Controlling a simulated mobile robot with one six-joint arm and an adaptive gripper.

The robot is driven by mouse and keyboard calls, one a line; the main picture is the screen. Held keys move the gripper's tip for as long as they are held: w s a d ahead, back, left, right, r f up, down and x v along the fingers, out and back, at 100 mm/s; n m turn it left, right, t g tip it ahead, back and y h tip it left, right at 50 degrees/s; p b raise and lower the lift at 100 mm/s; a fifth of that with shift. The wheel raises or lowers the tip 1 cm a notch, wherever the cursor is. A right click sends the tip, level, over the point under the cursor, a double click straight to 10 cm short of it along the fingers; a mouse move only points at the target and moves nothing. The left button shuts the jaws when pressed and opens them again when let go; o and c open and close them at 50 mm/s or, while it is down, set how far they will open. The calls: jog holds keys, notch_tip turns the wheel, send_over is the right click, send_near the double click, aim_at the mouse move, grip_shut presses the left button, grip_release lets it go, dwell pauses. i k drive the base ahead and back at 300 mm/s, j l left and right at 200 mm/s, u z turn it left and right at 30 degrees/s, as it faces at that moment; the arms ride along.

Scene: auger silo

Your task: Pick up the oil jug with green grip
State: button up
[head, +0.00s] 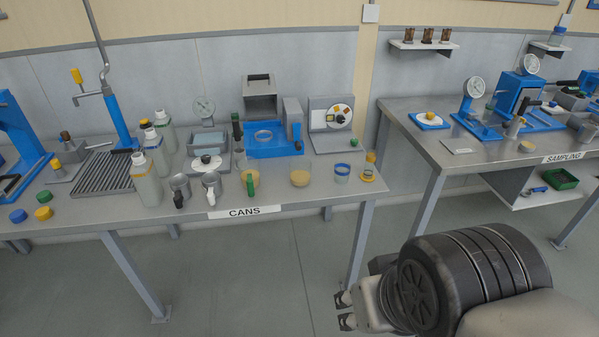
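A small jug with a green grip (250,184) stands on the CANS bench near its front edge, right of the sign's middle. Its grip faces the front, and pale yellow-tan contents show at its top. My gripper (345,310) is at the bottom of the head view, in front of the bench and well apart from the jug. Its two fingertips are spread with a gap between them, and nothing shows in it.
A tan-filled cup (300,177) and a blue-banded cup (342,173) stand right of the green-grip jug. Behind it are a dark-handled tool (237,140) and a blue machine (272,140). Bottles (146,182) stand left. The SAMPLING bench (470,155) is at right; open floor lies in front.

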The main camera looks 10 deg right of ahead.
aim_at(248, 167)
jog(key=i+l, duration=0.25)
jog(key=i, duration=0.2)
jog(key=i+l+u, duration=0.1)
jog(key=i+l, duration=0.15)
jog(key=i, duration=0.25)
jog(key=i+l, duration=0.25)
jog(key=i, duration=0.2)
